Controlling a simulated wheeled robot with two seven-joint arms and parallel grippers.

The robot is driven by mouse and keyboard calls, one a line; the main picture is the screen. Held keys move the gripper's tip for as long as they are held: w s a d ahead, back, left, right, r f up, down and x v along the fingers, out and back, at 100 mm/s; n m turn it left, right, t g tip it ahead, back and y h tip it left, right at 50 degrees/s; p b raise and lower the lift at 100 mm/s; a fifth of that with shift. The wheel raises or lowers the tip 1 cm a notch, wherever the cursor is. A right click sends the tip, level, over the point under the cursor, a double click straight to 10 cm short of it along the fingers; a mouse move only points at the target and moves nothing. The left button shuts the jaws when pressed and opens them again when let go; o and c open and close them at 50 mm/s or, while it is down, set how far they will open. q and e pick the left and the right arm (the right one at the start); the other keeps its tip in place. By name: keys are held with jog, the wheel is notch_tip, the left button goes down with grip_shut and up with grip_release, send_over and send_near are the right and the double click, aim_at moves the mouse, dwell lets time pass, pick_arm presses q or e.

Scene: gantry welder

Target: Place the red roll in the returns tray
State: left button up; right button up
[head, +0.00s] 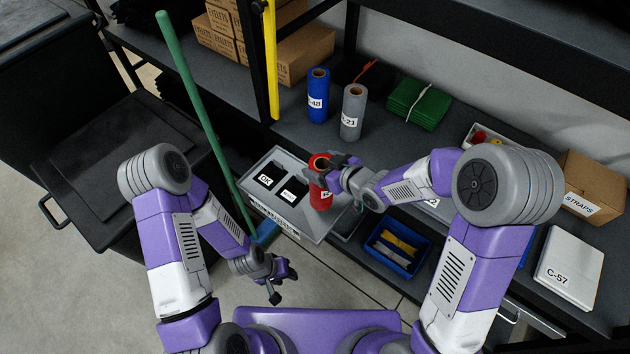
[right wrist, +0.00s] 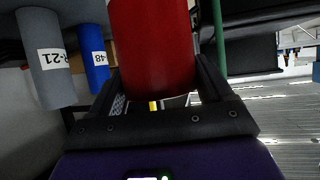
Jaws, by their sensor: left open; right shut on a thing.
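The red roll (head: 320,197) stands roughly upright in my right gripper (head: 336,176), which is shut on it. In the right wrist view the red roll (right wrist: 152,45) sits between the two fingers (right wrist: 158,80). In the head view the roll is over the right part of a grey tray (head: 318,230) with a label on its front, which looks like the returns tray. I cannot tell whether the roll touches the tray floor. Two black labelled items (head: 266,180) lie in the tray's left part. My left gripper (head: 281,284) is open and empty, in front of and below the tray.
A blue roll (head: 318,98) and a grey roll (head: 352,112) stand behind the tray, beside green folded cloth (head: 417,104). A blue bin (head: 398,250) is to the right. A green pole (head: 200,110) slants past the tray's left side. A yellow post (head: 271,62) rises behind.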

notch_tip(320, 180, down, 5)
jog(key=shift+f+b, duration=0.2)
jog(key=shift+b, duration=0.55)
jog(key=shift+f, duration=0.25)
jog(key=o, duration=1.8)
jog(key=shift+o, duration=0.2)
jog(key=shift+r, duration=0.15)
